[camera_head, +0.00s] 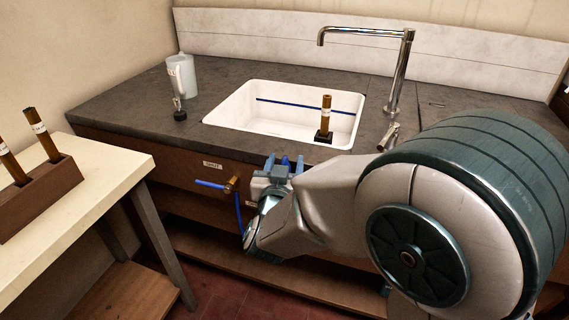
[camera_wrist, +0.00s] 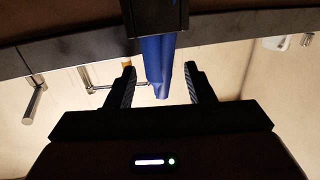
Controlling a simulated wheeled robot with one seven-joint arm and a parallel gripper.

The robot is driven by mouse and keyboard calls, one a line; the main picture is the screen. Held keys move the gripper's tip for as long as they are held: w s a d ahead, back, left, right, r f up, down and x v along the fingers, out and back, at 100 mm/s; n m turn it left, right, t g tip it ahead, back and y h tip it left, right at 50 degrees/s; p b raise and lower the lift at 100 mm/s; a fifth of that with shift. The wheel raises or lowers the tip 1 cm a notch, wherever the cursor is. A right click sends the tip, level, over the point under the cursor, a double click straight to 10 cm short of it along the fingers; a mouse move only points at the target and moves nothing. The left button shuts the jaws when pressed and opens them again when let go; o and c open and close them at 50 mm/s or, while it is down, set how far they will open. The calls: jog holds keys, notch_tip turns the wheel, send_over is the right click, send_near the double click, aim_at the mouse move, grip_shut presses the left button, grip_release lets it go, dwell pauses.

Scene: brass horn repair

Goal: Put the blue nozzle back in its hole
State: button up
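My gripper (camera_head: 284,168) is in front of the sink cabinet, near the counter's front edge. In the wrist view its two fingers (camera_wrist: 160,75) stand apart, with a gap on each side of a blue piece, likely the blue nozzle (camera_wrist: 155,50). The blue piece reaches from a black block (camera_wrist: 155,18) to between the fingers. I cannot tell whether the block is part of the nozzle or a holder. In the head view a small blue tip (camera_head: 285,160) shows between the fingers. I cannot make out the nozzle's hole.
A white sink (camera_head: 240,113) holds a brown tube (camera_head: 326,110) upright in a black base. A brass valve (camera_head: 232,184) with blue hose is on the cabinet front, left of my gripper. A chrome faucet (camera_head: 403,70) stands behind. A pale table (camera_head: 105,170) bears a tube rack (camera_head: 40,198).

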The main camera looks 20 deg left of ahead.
jog(key=shift+s, duration=0.1)
jog(key=s+d, duration=0.1)
jog(key=s, duration=1.2)
jog(key=shift+s+d, duration=0.25)
jog(key=shift+d, duration=0.05)
jog(key=w+d+r+g+y+p, duration=0.3)
jog(key=w+d+r+g+p, duration=0.3)
jog(key=w+g+p, duration=0.15)
jog(key=s+d+r+g+h+p, duration=0.1)
jog(key=s+d+g+p, duration=0.1)
jog(key=s+d, duration=0.2)
jog(key=s+d+r+m+g+h+p, duration=0.1)
jog(key=s+d+r+g+h+p, duration=0.1)
jog(key=d, duration=0.8)
jog(key=s+d+r+g+h+p, duration=0.1)
jog(key=s+d+g+h+p, duration=0.1)
jog(key=s+d, duration=0.4)
jog(key=shift+s+d+r+m+g+p, duration=0.2)
jog(key=shift+s+d+m+g+p, duration=0.1)
jog(key=shift+d+g+p, duration=0.6)
